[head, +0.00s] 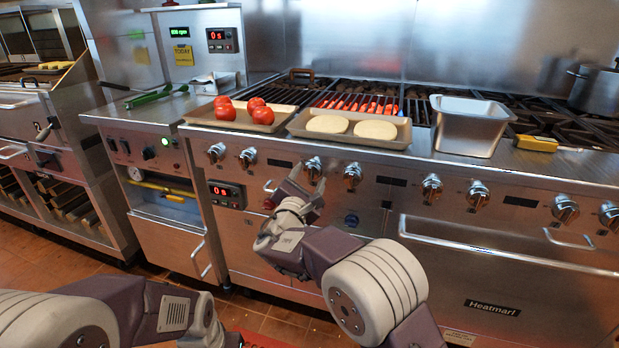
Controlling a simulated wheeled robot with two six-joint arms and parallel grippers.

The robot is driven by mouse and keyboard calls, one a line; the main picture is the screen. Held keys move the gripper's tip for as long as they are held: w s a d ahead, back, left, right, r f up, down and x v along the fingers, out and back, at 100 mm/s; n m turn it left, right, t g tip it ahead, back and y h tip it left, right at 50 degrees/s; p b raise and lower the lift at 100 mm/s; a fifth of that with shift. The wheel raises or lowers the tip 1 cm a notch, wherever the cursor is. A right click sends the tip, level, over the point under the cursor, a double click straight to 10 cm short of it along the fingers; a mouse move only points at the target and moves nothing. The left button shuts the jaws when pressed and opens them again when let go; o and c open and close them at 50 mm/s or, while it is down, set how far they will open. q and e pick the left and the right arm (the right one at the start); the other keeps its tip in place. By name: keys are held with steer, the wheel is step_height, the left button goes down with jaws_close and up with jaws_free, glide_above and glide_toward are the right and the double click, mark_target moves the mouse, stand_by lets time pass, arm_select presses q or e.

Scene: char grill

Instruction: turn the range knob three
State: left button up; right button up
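A row of metal knobs runs along the range's front panel. The third knob from the left (314,167) sits under the tray of pale patties. My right gripper (295,184) is just below and left of this knob, with its fingers spread apart and nothing seen between them. One fingertip is left of the knob; the other is close under it, and I cannot tell whether it touches. My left gripper (213,325) is low at the bottom left, away from the range, with its fingers not clearly visible.
A tray (296,124) of pale patties and a tray (188,113) of tomatoes rest at the range's front edge. A metal pan (470,125) stands to their right. The neighbouring knobs (248,157) (352,175) and oven handle (500,252) stick out.

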steer(key=shift+s, duration=0.1)
steer(key=p+v, duration=0.2)
steer(key=v, duration=0.7)
